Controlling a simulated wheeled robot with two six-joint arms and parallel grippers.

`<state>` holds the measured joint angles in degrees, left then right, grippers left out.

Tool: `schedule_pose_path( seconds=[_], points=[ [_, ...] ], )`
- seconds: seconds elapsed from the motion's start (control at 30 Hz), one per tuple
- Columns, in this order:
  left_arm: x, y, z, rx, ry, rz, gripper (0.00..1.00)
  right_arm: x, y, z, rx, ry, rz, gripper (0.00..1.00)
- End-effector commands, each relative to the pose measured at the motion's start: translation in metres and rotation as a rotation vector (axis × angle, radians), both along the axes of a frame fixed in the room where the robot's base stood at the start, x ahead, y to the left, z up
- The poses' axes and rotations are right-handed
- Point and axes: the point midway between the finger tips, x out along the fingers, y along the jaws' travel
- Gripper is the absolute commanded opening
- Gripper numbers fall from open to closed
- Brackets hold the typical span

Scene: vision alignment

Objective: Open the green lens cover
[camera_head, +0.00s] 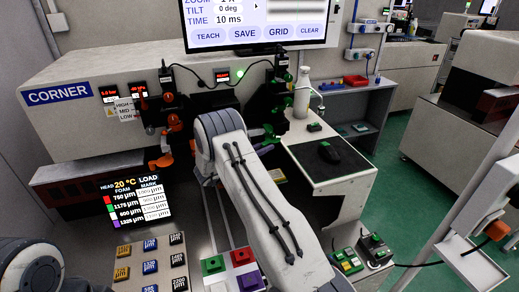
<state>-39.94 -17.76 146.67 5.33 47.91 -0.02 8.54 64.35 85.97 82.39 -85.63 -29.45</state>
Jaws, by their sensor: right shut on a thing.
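Two dark lens units stand against the machine front. The right unit (266,108) carries green parts, and the green lens cover (267,149) shows small at its lower end. My right arm rises from the bottom middle and blocks part of the view. My right gripper (261,135) is at the green unit's lower end, shut on the green lens cover; its fingertips are small, dark and partly hidden. The left unit (171,115) has orange parts, with an orange cover (162,160) low beside it. Only a link of my left arm shows at bottom left; its gripper is out of view.
A monitor (260,22) stands above. Coloured blocks (214,265) and a dark label display (138,200) lie in front. Green floor is free at right.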

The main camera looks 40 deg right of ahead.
Motion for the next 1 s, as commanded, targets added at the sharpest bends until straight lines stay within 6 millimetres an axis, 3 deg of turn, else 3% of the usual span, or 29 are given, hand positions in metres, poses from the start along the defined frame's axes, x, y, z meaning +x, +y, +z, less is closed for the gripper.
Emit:
schedule_pose_path(
  seconds=[0.2,0.23,0.3,0.67,0.77,1.0],
  points=[
    [0.0,0.0,0.0,0.0,0.0,0.0,0.5,0.001,-0.001,0.002,-0.003,-0.004,0.0,0.0],
    [0.0,0.0,0.0,0.0,0.0,0.0,0.5,0.001,-0.001,0.002,-0.003,-0.004,0.001,0.3],
    [0.0,0.0,0.0,0.0,0.0,0.0,0.5,0.001,0.0,0.002,-0.003,-0.004,0.001,0.53],
    [0.0,0.0,-0.001,0.0,0.0,0.0,0.5,0.001,0.005,0.0,-0.002,-0.002,0.004,0.53],
    [0.0,0.0,-0.006,0.0,0.0,0.0,0.5,0.002,0.016,-0.001,-0.002,-0.003,0.005,0.53],
    [0.0,0.0,-0.022,0.0,0.0,0.0,0.5,0.002,0.063,-0.002,-0.002,-0.004,0.007,0.53]
  ],
)
